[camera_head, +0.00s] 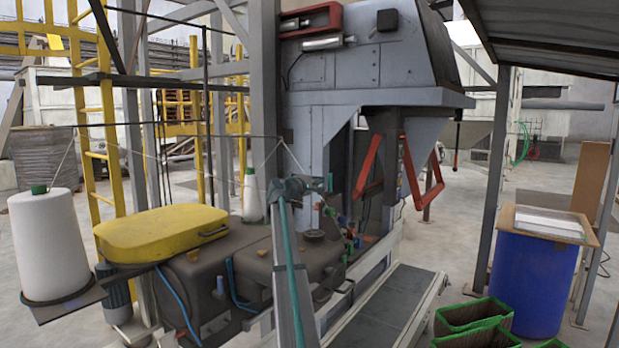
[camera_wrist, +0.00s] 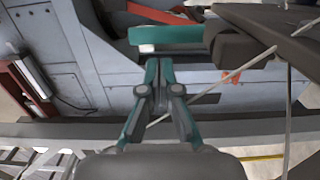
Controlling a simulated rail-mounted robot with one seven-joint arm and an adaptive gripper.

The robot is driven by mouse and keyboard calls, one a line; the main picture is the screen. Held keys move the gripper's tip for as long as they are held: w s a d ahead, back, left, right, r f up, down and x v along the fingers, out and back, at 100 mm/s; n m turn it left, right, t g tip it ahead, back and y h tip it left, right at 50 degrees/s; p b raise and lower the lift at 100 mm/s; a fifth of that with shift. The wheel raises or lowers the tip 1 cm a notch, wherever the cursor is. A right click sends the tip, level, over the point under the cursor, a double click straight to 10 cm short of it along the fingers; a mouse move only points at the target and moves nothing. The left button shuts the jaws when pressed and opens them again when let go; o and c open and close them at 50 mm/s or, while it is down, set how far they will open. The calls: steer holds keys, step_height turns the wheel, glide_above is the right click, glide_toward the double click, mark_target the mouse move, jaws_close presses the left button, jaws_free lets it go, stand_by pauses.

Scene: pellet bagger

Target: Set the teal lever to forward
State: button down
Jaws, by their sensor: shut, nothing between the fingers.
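The teal lever (camera_wrist: 166,35) shows as a thick teal bar lying crosswise near the top of the wrist view, beside a dark bracket to its right. My gripper (camera_wrist: 159,60) points toward this bar with its two teal-and-grey fingers together and nothing between them. The tips are just below the bar in the picture; I cannot tell whether they touch it. In the head view my gripper (camera_head: 305,186) is in front of the grey bagging machine, above the dark housings.
The grey machine body (camera_head: 350,75) rises behind my gripper. A yellow cover (camera_head: 160,232) and dark housings (camera_head: 222,275) lie below to the left. Thin white strings cross near the gripper. A conveyor (camera_head: 385,310), green crates (camera_head: 475,318) and a blue drum (camera_head: 530,280) stand right.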

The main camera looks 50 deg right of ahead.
mark_target(329, 194)
steer(key=shift+s+d, duration=0.15)
steer(key=shift+s, duration=0.4)
steer(key=shift+s+f+m+b, duration=0.1)
steer(key=shift+s+m+b, duration=0.2)
steer(key=shift+m+b, duration=0.8)
steer(key=b, duration=0.4)
steer(key=shift+s+d+f+m, duration=0.1)
steer(key=shift+s+m, duration=0.3)
steer(key=shift+s+m+b, duration=0.35)
steer(key=shift+m+b, duration=0.35)
steer(key=shift+b, duration=0.45)
steer(key=shift+s+r+b, duration=0.35)
steer(key=shift+s+b, duration=0.35)
steer(key=shift+b, duration=0.25)
